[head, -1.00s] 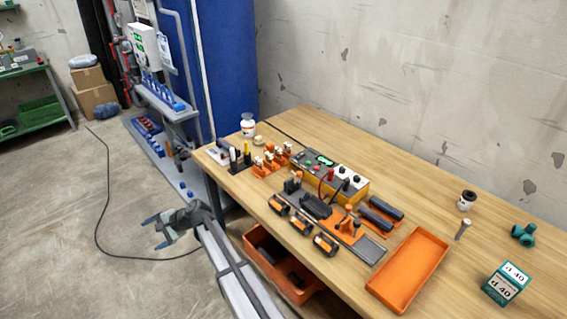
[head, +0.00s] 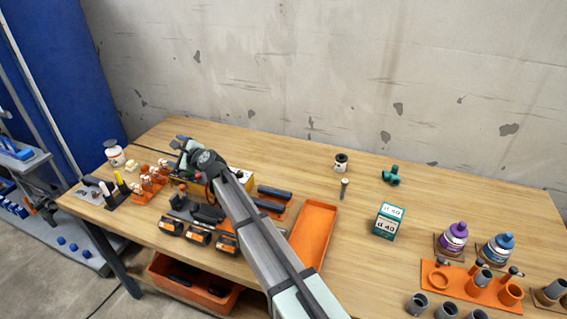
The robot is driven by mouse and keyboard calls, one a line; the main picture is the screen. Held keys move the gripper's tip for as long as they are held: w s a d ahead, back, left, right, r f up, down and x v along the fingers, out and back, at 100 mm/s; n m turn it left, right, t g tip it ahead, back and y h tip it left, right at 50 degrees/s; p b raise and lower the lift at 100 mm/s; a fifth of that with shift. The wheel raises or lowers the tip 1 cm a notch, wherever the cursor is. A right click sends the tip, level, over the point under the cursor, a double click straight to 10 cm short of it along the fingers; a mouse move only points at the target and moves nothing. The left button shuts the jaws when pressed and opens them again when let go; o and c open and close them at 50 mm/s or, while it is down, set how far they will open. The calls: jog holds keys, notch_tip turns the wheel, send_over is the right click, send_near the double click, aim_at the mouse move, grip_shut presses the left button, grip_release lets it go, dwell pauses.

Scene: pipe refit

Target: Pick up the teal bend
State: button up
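The teal bend (head: 392,176) is a small teal pipe fitting lying on the wooden bench at the back, right of centre in the head view. My gripper (head: 179,152) is over the left part of the bench, above the tools and well to the left of the bend. Its fingers look apart with nothing between them. My arm reaches up and left from the lower middle and hides part of the yellow test device.
A teal-and-white box (head: 388,222) stands in front of the bend. A dark-capped jar (head: 341,162) and a grey bolt-like piece (head: 344,188) are to its left. An orange tray (head: 314,236) lies nearer. Purple (head: 453,238) and blue (head: 497,248) bottles and orange holders are at right.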

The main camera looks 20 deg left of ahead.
jog(key=w+d+r+m+t+h, duration=0.1)
jog(key=w+d+r+t+h, duration=0.15)
jog(key=w+d, duration=1)
jog(key=w+d+r+m+t+h, duration=0.1)
jog(key=w+d+r+m, duration=0.15)
jog(key=w+d, duration=1.05)
jog(key=n+g+h, duration=0.2)
jog(key=g+h, duration=0.7)
jog(key=h, duration=0.2)
send_near(397, 168)
jog(key=shift+m+t, duration=0.25)
jog(key=f, duration=1.2)
jog(key=shift+s+a+f, duration=0.1)
jog(key=shift+s+f, duration=0.15)
jog(key=c, duration=1.1)
